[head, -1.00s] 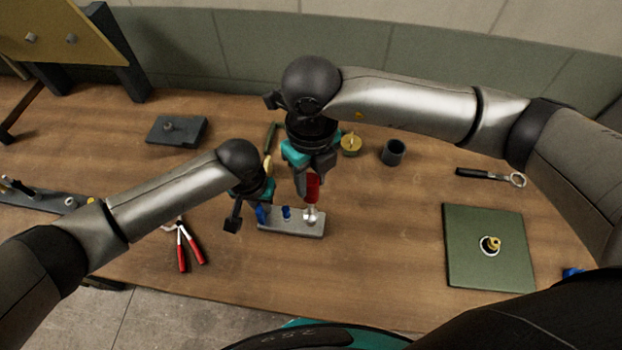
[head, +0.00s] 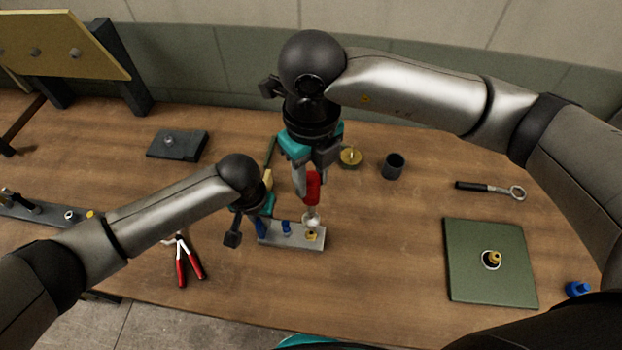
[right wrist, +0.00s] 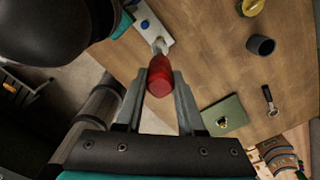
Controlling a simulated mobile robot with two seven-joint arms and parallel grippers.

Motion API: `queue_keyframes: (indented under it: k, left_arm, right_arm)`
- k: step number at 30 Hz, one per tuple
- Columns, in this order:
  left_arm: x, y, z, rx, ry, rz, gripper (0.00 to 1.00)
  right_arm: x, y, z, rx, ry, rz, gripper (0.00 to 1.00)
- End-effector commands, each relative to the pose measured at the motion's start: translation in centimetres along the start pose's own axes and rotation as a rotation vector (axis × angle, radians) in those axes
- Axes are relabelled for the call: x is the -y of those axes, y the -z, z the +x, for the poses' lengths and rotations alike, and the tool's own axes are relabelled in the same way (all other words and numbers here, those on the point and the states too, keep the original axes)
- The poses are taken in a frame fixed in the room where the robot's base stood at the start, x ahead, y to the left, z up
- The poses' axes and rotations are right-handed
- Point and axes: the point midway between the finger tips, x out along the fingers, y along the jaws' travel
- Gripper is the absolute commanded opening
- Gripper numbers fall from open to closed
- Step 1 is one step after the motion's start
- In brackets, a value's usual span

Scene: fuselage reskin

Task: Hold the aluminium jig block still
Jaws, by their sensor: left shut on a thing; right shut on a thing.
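The aluminium jig block (head: 293,240) is a grey bar lying flat on the bench, with blue pieces at its left and middle and a brass piece (head: 311,236) near its right end. My left gripper (head: 261,222) is at the block's left end, shut on it; the fingertips are partly hidden. My right gripper (head: 313,178) is shut on the red handle (head: 313,187) of a tool with a silvery end, held roughly upright over the block's right end. In the right wrist view the red handle (right wrist: 159,80) sits between the two fingers, with the block (right wrist: 150,25) beyond.
Red-handled pliers (head: 184,262) lie left of the block. A brass round part (head: 350,157) and dark cup (head: 393,166) stand behind. A green plate (head: 490,275) with a brass fitting and a ring-ended tool (head: 490,189) lie right. Bench between block and plate is clear.

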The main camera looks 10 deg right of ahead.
Motion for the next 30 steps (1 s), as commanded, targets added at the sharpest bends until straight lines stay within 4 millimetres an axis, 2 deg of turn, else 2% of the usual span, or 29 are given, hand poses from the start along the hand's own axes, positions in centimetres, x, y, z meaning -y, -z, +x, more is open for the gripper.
queue_keyframes:
  k: [4,5,13,23,26,30]
  left_arm:
    - [0.0,0.1,0.0,-0.001,0.000,0.000,0.00]
    - [0.0,0.1,0.0,-0.001,0.000,0.000,0.21]
    - [0.0,0.0,0.0,-0.001,0.000,0.000,0.51]
    - [0.0,0.0,-0.2,-0.001,-0.001,0.000,0.52]
    - [0.0,0.1,-1.0,-0.002,-0.001,-0.001,0.52]
    - [0.0,0.1,-3.0,-0.004,-0.002,0.000,0.52]
  right_arm:
    - [0.0,0.0,0.0,0.001,0.000,-0.001,0.00]
    - [0.0,0.0,0.0,0.001,0.000,-0.001,0.00]
    - [0.0,0.0,0.0,0.001,-0.001,-0.001,0.00]
    - [0.0,0.0,0.0,0.001,-0.001,-0.001,0.00]
    - [0.0,0.0,0.0,0.001,-0.001,-0.001,0.00]
    - [0.0,0.0,0.0,0.001,-0.001,-0.001,0.00]
